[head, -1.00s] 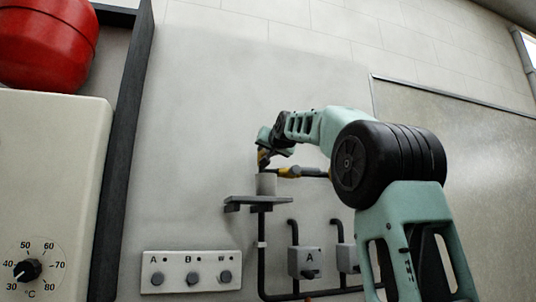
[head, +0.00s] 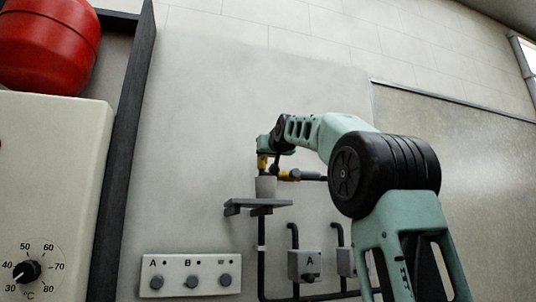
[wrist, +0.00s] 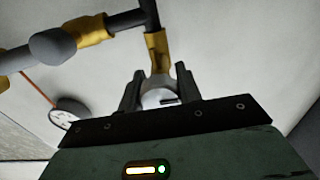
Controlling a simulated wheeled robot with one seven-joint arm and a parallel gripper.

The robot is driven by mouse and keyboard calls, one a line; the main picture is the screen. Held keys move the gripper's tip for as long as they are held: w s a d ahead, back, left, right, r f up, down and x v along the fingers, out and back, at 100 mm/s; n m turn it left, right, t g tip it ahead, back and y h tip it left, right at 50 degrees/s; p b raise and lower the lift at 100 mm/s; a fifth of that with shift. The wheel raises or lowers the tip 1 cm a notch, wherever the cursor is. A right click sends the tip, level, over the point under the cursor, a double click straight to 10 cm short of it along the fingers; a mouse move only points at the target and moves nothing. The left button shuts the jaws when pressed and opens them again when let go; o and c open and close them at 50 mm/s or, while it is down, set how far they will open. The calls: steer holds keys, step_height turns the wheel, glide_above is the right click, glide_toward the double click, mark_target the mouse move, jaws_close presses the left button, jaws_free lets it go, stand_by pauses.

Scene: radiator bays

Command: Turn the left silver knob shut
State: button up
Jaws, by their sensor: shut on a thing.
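In the wrist view, a small round silver knob (wrist: 158,97) sits between the two dark fingers of my gripper (wrist: 158,88). The fingers are shut on it from both sides. A yellow fitting (wrist: 158,50) rises behind the knob and joins a dark pipe. In the head view, my gripper (head: 263,151) is at the yellow fitting above a light grey cup-like vessel (head: 265,187). The knob is too small and covered to make out there. I cannot tell how far the knob is turned.
The vessel stands on a dark shelf (head: 255,204) on the wall. A second yellow fitting (wrist: 93,29), a dark grey rounded part (wrist: 52,47) and a gauge (wrist: 72,113) lie left in the wrist view.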

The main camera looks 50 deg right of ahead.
steer(key=o, duration=0.9)
steer(key=shift+o, duration=0.2)
steer(key=b+v, duration=0.7)
steer(key=v, duration=1)
steer(key=shift+s, duration=0.25)
